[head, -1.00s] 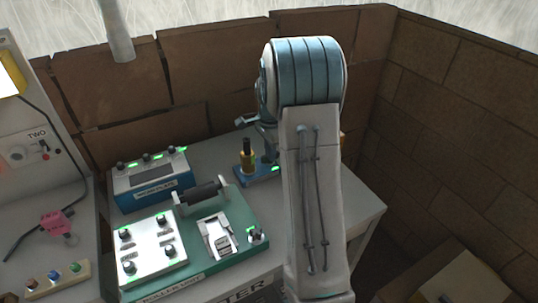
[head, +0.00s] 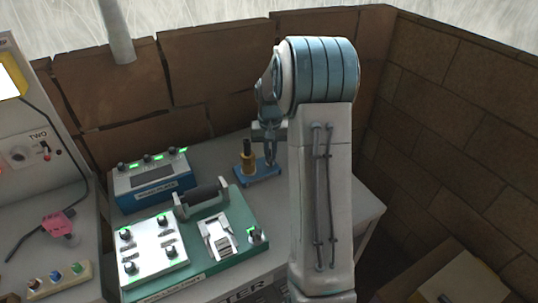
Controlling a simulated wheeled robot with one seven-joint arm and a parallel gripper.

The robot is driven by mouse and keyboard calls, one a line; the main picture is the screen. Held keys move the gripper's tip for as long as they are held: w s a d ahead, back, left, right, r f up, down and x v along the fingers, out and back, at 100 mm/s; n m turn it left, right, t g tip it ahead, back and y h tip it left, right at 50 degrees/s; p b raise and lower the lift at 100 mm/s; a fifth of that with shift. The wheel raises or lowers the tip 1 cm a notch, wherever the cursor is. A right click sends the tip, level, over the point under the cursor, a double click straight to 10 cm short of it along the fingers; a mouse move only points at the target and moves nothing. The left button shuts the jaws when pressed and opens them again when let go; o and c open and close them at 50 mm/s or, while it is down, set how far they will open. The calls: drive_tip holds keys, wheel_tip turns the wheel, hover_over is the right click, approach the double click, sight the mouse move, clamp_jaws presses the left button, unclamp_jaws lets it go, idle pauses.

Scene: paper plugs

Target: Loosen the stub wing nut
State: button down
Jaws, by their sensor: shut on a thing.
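A small blue base (head: 257,178) stands on the grey bench top, with an upright brass and black post (head: 248,160) on its left part. My gripper (head: 270,163) points down just right of the post, with its fingertips at the right part of the blue base. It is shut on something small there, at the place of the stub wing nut. The nut itself is hidden by the fingers and too small to make out. The post stands beside the fingers, not between them.
A green unit (head: 245,215) with a black roller (head: 203,192) stands in front of the base. A blue control box (head: 152,182) is to the left. A brown wall (head: 210,85) runs close behind.

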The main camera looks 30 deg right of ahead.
sight(270, 154)
drive_tip(key=n+p, duration=0.1)
drive_tip(key=n, duration=0.6)
drive_tip(key=shift+r, duration=0.1)
drive_tip(key=n+p, duration=0.2)
drive_tip(key=n, duration=0.4)
drive_tip(key=shift+n, duration=0.3)
drive_tip(key=c, duration=1.6)
unclamp_jaws()
drive_tip(key=shift+r+p, duration=1.55)
drive_tip(key=shift+r, duration=0.4)
